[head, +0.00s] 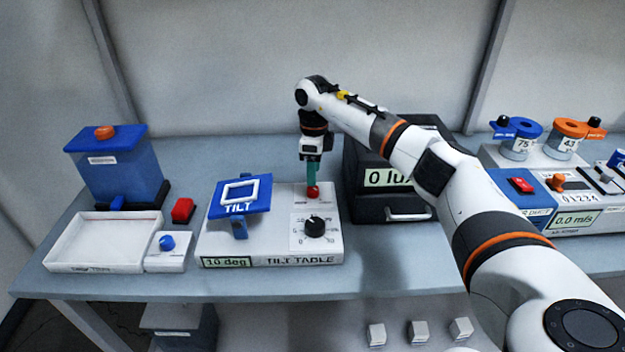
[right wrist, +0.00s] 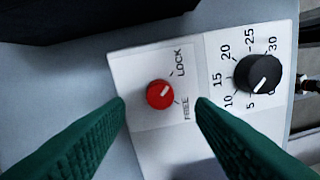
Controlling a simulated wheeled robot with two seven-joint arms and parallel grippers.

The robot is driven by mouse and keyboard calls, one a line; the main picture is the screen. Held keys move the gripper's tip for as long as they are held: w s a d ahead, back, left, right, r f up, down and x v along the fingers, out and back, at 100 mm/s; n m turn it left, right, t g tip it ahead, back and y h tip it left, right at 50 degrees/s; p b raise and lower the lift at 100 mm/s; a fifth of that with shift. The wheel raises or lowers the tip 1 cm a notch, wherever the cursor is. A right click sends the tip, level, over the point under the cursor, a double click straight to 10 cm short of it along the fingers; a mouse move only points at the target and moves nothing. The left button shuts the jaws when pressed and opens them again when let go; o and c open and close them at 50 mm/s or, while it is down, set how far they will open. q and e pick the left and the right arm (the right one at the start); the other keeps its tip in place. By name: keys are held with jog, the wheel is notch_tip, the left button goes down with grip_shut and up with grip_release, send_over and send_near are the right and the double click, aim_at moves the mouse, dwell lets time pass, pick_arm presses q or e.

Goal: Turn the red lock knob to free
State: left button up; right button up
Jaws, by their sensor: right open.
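The red lock knob (head: 313,192) sits on the white top of the tilt table (head: 215,246), behind the black dial. In the right wrist view the red knob (right wrist: 159,95) lies between the words LOCK and FREE; its white mark points up and right, more toward LOCK. My right gripper (head: 312,182) points down over the knob with green fingers. In the right wrist view its fingertips (right wrist: 161,101) are apart, one on each side of the knob, with gaps showing; their height above it is hard to tell. My left gripper is not in view.
The black dial (head: 314,227) stands close in front of the knob. The blue tilt plate (head: 240,196) is to its left, and a black box (head: 392,205) with a display is close on the right. A white tray (head: 95,242) and blue container lie farther left.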

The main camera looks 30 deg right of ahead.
aim_at(313, 191)
notch_tip(313, 191, down, 5)
jog(key=shift+a+r+p, duration=0.1)
jog(key=shift+r+p, duration=0.1)
jog(key=shift+p, duration=0.2)
jog(key=c, duration=1)
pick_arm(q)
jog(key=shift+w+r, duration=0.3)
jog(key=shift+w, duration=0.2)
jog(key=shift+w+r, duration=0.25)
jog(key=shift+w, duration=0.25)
